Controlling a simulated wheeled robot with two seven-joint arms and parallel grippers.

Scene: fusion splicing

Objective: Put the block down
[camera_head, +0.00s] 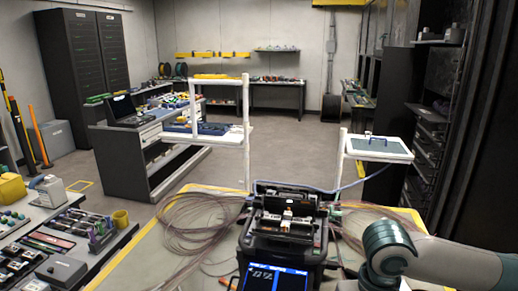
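A black fusion splicer (256,239) stands on the worktable in front of me with its lid up. Small metal and white parts show in its open top, and its blue screen (275,278) is lit at the bottom edge. I cannot pick out which thing is the block. My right arm (450,262) comes in from the right, just right of the splicer, and bends down at a teal joint. Its gripper is not visible past the bottom edge. My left arm and gripper are not in view.
Coiled fibre cables (195,222) lie on the worktable on both sides of the splicer. A blue cable (335,190) runs up behind it to a white stand (376,149). A left-hand table carries tools, small boxes and a yellow cup (121,219). Open floor lies behind.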

